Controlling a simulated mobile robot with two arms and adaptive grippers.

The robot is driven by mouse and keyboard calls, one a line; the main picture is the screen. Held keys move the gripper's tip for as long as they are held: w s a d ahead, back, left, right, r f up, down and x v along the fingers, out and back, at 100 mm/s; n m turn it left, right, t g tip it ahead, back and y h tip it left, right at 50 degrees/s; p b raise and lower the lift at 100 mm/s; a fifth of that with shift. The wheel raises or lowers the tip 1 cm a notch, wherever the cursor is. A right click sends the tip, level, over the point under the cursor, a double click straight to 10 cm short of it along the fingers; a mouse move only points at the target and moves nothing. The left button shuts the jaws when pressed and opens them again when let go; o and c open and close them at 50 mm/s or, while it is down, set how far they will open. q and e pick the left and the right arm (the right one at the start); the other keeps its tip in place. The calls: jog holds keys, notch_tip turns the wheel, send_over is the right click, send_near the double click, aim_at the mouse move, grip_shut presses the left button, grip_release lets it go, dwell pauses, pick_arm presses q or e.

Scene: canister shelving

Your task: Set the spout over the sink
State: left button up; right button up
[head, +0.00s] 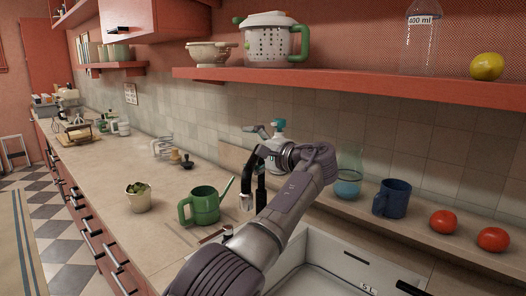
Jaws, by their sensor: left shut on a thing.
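The black spout (248,178) of the tap stands behind the sink, its pale metal tip pointing down. In the picture the tip lies to the left of the visible basin, beside the green watering can. The white sink (322,282) is at the bottom, partly hidden by my left arm. My left gripper (264,156) is shut on the upper part of the spout, coming at it from the right. The exact contact is small and dark. My right gripper is not in view.
A green watering can (203,205) and a plant pot (138,197) stand on the counter at left. A teal-topped bottle (279,127) is behind the gripper. A glass (347,185), a blue mug (391,199) and tomatoes (443,222) line the back ledge. A red shelf (350,92) hangs above.

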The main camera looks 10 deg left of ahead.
pick_arm(q)
jog(key=shift+s+d+r+b, duration=0.25)
jog(key=shift+d+r+b, duration=0.05)
jog(key=shift+d, duration=0.25)
jog(key=shift+s+d+r+b, duration=0.2)
jog(key=shift+d+r+b, duration=0.1)
jog(key=shift+d, duration=0.25)
jog(key=shift+c, duration=1.1)
jog(key=f+p+v, duration=0.1)
jog(key=p+v, duration=0.8)
jog(key=v, duration=0.5)
jog(key=shift+s, duration=0.4)
